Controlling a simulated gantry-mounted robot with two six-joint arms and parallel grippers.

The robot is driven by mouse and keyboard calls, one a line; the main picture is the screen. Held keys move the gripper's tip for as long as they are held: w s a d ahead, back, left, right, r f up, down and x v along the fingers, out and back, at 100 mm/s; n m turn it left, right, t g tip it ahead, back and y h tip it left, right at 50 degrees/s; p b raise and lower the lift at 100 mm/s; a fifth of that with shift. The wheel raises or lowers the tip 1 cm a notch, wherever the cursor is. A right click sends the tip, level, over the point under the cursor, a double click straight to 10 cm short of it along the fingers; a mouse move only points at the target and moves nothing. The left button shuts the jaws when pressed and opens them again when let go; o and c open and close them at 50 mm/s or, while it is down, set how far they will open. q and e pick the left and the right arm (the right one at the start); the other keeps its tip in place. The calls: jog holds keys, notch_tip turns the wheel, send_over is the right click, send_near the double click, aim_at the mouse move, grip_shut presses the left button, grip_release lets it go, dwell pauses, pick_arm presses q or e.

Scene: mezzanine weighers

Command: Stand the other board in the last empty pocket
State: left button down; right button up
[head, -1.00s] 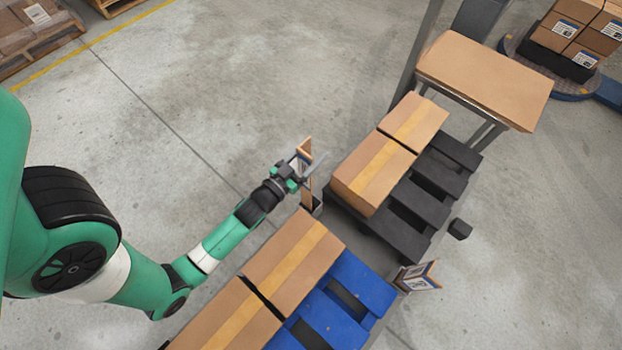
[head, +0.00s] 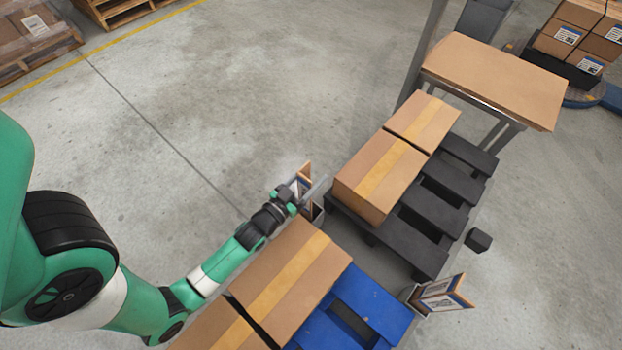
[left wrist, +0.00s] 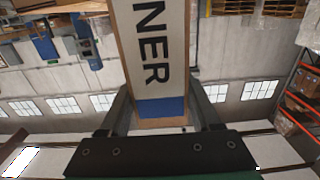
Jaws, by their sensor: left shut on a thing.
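My left gripper (head: 296,194) is shut on an upright brown corner board (head: 304,175) with a white and blue label. In the left wrist view the board (left wrist: 158,60) stands between the two fingers, with the letters "NER" and a blue band showing. A grey pocket (head: 317,213) is right below the board, at the corner between the blue and black pallets. The board's lower end is partly hidden, so I cannot tell whether it is inside. Another labelled board (head: 444,294) stands in a grey pocket (head: 411,296) beside the blue pallet. My right gripper is not in view.
Large cartons (head: 294,264) sit on the blue pallet (head: 366,301), close to my left arm. More cartons (head: 379,176) sit on the black pallet (head: 432,215). A small black block (head: 478,240) is beside it. A brown-topped table (head: 490,78) stands behind.

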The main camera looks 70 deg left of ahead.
pick_arm(q)
jog(key=shift+w, duration=0.1)
jog(key=shift+c, duration=0.5)
grip_release()
jog(key=shift+f, duration=0.1)
jog(key=shift+r, duration=0.3)
jog(key=p+v, duration=0.3)
jog(key=v, duration=0.9)
jog(key=shift+f, duration=0.15)
